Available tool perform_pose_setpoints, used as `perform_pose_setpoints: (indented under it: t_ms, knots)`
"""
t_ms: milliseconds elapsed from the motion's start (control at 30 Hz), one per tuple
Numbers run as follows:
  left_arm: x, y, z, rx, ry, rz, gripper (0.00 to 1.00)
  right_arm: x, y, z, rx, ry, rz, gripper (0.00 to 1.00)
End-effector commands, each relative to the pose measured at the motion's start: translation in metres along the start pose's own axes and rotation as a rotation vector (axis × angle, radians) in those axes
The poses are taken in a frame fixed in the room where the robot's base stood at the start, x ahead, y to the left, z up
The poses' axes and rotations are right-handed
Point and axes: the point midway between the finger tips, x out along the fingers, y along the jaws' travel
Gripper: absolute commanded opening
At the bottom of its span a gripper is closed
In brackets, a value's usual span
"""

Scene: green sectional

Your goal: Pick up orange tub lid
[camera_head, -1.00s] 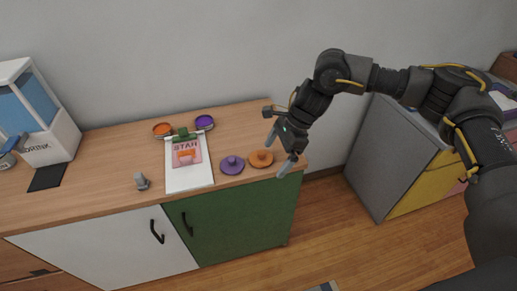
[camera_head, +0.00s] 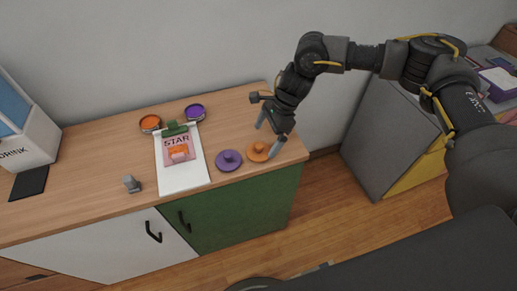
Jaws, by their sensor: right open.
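The orange tub lid (camera_head: 256,153) is a round disc with a small knob on top. It lies on the wooden counter near the front right corner. My right gripper (camera_head: 267,136) is open and empty, with its fingers pointing down just above and to the right of the lid. One finger tip overlaps the lid's right edge in the picture; I cannot tell whether it touches. A matching purple lid (camera_head: 229,161) lies just left of the orange one. My left gripper is not in view.
A clipboard (camera_head: 183,181) with a STAR sheet lies left of the lids. Open orange (camera_head: 150,123) and purple (camera_head: 195,112) tubs stand behind it. A small grey object (camera_head: 131,184) and a drink dispenser (camera_head: 27,135) are further left. A grey cabinet (camera_head: 393,146) stands right.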

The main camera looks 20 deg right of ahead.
Motion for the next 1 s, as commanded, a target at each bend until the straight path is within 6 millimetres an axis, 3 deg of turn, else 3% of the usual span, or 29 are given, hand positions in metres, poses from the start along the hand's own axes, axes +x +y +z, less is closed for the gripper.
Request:
perform_pose_setpoints:
  t_ms: [267, 400, 600, 833, 1000]
  knots:
    - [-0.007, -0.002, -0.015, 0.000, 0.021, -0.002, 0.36, 0.011, 0.000, 0.003, -0.002, 0.000, 0.003, 0.99]
    - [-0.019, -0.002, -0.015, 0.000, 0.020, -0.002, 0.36, 0.031, -0.002, 0.006, 0.000, 0.001, 0.005, 0.99]
    - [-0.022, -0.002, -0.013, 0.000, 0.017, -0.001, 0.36, 0.053, -0.002, 0.004, -0.001, 0.000, 0.001, 0.99]
    - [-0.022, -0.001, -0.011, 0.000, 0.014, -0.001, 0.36, 0.056, -0.003, 0.004, -0.002, 0.000, 0.000, 0.99]
    - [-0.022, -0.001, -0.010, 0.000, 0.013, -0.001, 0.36, 0.056, -0.003, 0.004, -0.002, 0.000, 0.000, 0.79]
